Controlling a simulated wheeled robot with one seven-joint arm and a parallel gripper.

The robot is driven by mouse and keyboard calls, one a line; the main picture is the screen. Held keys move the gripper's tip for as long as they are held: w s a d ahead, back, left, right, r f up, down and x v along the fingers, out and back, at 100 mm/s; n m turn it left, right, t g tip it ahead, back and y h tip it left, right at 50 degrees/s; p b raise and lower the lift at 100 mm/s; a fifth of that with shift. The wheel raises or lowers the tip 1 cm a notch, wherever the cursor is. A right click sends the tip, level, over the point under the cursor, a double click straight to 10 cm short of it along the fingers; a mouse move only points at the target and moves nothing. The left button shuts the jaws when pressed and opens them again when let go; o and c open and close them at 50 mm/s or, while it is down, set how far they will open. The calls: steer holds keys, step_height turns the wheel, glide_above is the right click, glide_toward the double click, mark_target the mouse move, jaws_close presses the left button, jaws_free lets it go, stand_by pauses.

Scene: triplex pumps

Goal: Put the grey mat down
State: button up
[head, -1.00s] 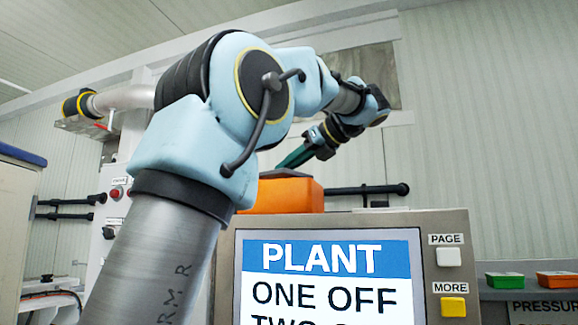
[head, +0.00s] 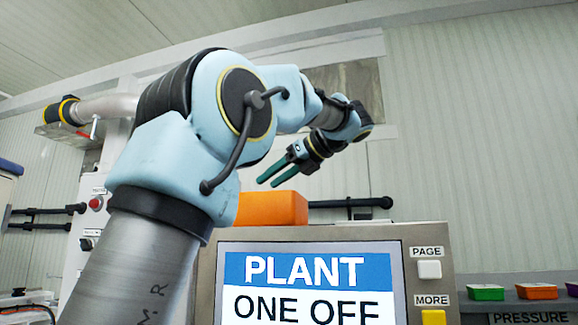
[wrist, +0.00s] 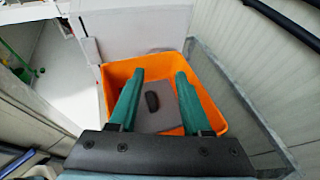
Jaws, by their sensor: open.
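The grey mat (wrist: 163,120) lies inside an orange bin (wrist: 208,92) in the wrist view. It is a flat grey square with a small dark grip on top. In the head view the orange bin (head: 272,208) stands behind the screen panel, and the mat is hidden there. My gripper (head: 268,182) is above the bin, with its two green fingers apart. In the wrist view my gripper (wrist: 160,78) has nothing between its fingers and the mat shows below. Part of the mat is hidden by the fingers and palm.
A screen panel (head: 311,268) reading PLANT stands in front, with PAGE and MORE buttons. A dark pipe (head: 350,203) runs right of the bin. Small green (head: 486,292) and orange (head: 536,291) trays sit at the far right. A wall stands close behind.

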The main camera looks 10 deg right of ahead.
steer(key=r+v, duration=0.1)
steer(key=v, duration=1.1)
steer(key=shift+b, duration=0.35)
steer(key=shift+a, duration=0.15)
